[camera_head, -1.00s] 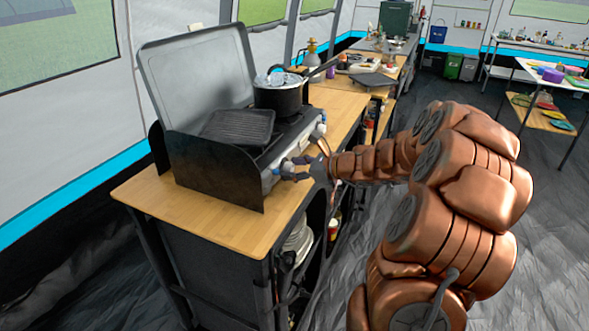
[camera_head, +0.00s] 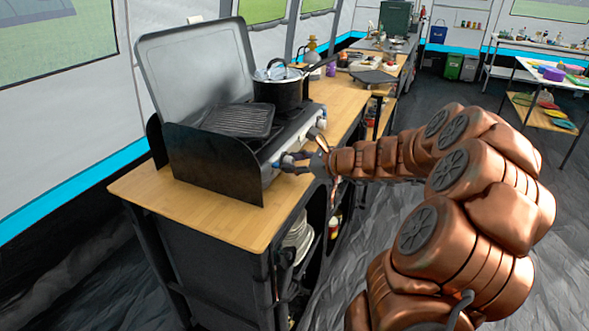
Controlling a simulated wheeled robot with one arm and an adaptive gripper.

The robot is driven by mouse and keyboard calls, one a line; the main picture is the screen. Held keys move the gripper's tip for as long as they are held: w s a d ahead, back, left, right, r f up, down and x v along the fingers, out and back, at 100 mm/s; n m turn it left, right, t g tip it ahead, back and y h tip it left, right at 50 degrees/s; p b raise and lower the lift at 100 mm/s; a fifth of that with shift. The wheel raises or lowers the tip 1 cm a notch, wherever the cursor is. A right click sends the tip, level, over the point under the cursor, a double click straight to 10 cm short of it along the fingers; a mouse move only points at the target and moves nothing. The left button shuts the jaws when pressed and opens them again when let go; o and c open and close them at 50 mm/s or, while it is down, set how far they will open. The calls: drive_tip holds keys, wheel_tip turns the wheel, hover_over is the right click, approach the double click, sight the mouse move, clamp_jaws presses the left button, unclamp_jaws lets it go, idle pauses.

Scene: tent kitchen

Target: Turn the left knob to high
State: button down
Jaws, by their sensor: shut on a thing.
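The camp stove (camera_head: 212,168) stands on a wooden counter with its grey lid raised. Its knobs are on the front face, which faces right in the picture. My gripper (camera_head: 288,163) is at the left knob (camera_head: 276,161), near the stove's near end, and its fingers are closed around it. The fingers hide most of the knob, so its setting cannot be read. The other knob (camera_head: 321,123) shows farther along the front face, apart from my gripper.
A ridged grill pan (camera_head: 239,120) and a lidded pot (camera_head: 277,88) sit on the stove. The wooden counter (camera_head: 190,215) is bare at its near end. Plates (camera_head: 298,236) stand on shelves below.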

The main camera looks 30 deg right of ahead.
drive_tip(key=n+b, duration=0.1)
drive_tip(key=b, duration=0.2)
drive_tip(key=n+t+h+b, duration=0.1)
drive_tip(key=b, duration=0.3)
drive_tip(key=shift+a+f+n+t, duration=0.1)
drive_tip(key=shift+f+n+t, duration=0.2)
drive_tip(key=shift+f, duration=0.1)
drive_tip(key=n+t+b, duration=0.1)
drive_tip(key=b, duration=0.3)
drive_tip(key=n+h+b, duration=0.1)
drive_tip(key=n+b, duration=0.1)
drive_tip(key=b, duration=0.2)
drive_tip(key=shift+s+a+f+t, duration=0.1)
drive_tip(key=shift+f+t, duration=0.05)
drive_tip(key=shift+t, duration=0.25)
drive_tip(key=n+t+b, duration=0.1)
drive_tip(key=n+b, duration=0.2)
drive_tip(key=b, duration=0.3)
drive_tip(key=shift+n+h+b, duration=0.3)
drive_tip(key=shift+r, duration=0.25)
drive_tip(key=c, duration=0.8)
unclamp_jaws()
drive_tip(key=shift+o, duration=0.2)
drive_tip(key=shift+r+p, duration=0.15)
drive_tip(key=shift+p, duration=0.2)
